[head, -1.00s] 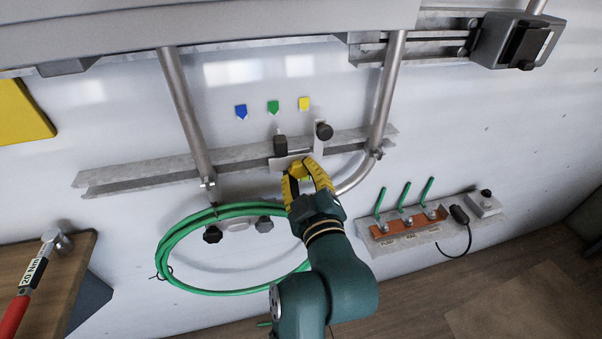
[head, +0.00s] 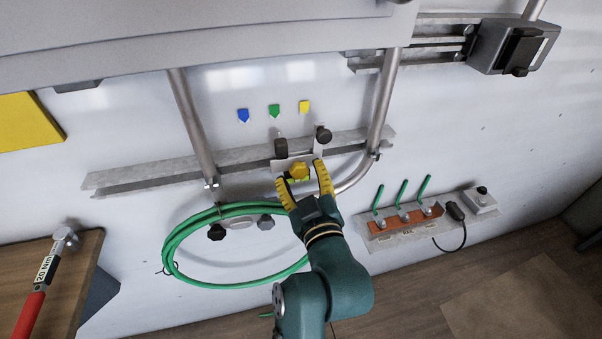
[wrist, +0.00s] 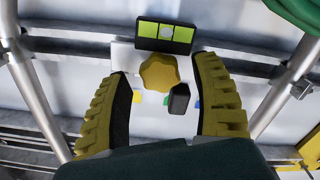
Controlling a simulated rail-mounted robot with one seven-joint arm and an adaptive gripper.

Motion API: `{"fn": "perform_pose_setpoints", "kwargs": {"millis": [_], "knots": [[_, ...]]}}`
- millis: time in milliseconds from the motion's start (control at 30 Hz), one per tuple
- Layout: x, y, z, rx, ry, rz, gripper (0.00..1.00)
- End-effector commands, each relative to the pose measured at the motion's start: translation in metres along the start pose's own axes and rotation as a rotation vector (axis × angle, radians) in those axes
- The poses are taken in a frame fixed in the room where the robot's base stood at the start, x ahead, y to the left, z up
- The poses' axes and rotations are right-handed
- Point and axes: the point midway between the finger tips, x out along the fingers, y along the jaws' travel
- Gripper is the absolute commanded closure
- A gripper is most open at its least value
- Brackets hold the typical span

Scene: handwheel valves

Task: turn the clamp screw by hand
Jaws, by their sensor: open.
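The clamp screw's yellow lobed knob (head: 299,171) sits on a light bracket plate (head: 282,165) at the rail. In the wrist view the same yellow knob (wrist: 159,72) shows between the two fingers, nearer their tips. My gripper (head: 304,181) is open, with its yellow-and-black fingers to either side of the knob. In the wrist view my gripper (wrist: 167,85) shows a gap between each finger and the knob. A dark block-shaped knob (wrist: 179,99) stands beside the yellow one. I cannot tell how deep the fingertips reach around the knob.
A second dark knob (head: 323,134) stands right of the dark block. A green-and-black level-like piece (wrist: 165,36) lies just beyond the yellow knob. A green hose coil (head: 180,240) hangs left of my arm. A strip with green levers (head: 404,217) is at the right.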

Motion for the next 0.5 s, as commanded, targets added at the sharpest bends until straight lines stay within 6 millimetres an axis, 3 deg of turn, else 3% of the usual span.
{"fn": "perform_pose_setpoints", "kwargs": {"millis": [500], "knots": [[-0.054,0.0,0.0,-0.001,-0.001,0.0,0.36]]}}
